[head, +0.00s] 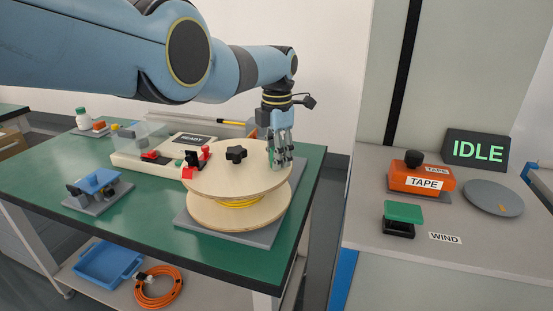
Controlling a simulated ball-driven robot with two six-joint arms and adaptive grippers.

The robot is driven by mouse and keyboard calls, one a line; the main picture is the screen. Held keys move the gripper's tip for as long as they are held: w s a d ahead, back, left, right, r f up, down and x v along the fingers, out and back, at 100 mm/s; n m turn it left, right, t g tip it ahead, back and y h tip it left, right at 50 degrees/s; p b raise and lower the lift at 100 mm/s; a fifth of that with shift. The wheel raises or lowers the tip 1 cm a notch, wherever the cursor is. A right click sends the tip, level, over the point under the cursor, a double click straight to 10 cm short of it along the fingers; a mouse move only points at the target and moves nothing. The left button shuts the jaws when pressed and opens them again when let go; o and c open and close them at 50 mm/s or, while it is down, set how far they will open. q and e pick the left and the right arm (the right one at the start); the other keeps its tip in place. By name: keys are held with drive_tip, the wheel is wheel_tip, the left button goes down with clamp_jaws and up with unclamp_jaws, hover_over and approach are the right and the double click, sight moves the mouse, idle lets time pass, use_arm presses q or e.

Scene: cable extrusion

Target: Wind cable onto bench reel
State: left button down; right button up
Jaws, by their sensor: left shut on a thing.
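The bench reel (238,184) is a pale wooden spool with two round flanges, lying flat on a grey base plate on the green bench. Yellow cable (240,203) shows wound around its core between the flanges. A black star knob (236,154) sits at the middle of the top flange. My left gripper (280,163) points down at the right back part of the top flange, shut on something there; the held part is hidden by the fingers. My right gripper does not show.
A white unit marked READY (195,138) stands behind the reel. A grey fixture with a blue top (98,181) is at the bench's left. On the right counter are an orange TAPE block (423,177), a green WIND button (403,211) and an IDLE display (477,150).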

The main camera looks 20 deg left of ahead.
use_arm(q)
drive_tip(key=c, duration=1)
unclamp_jaws()
wheel_tip(320, 180, up, 12)
